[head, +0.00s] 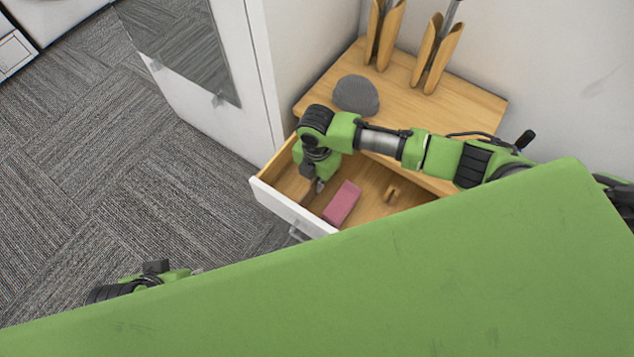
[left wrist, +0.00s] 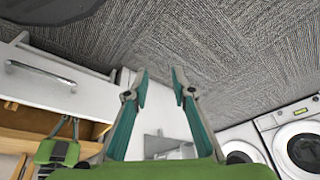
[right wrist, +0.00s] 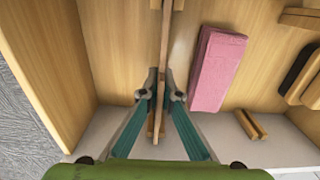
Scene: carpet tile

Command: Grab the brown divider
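The brown divider (right wrist: 157,118) is a thin wooden board, seen nearly edge-on in the right wrist view. It runs from the top edge down between the fingers of my right gripper (right wrist: 159,95). The fingertips are drawn close together on its two sides and seem to touch it. In the head view my right gripper (head: 318,184) reaches down into the open drawer (head: 289,206), and its arm covers part of the drawer. My left gripper (left wrist: 159,78) is open and empty, away from the drawer.
A pink block (right wrist: 214,70) lies in the drawer to the right of the divider. A small wooden piece (right wrist: 250,124) and several other wooden pieces lie farther right. A grey dome-shaped object (head: 356,94) sits on the wooden top. Washing machines (left wrist: 298,142) show in the left wrist view.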

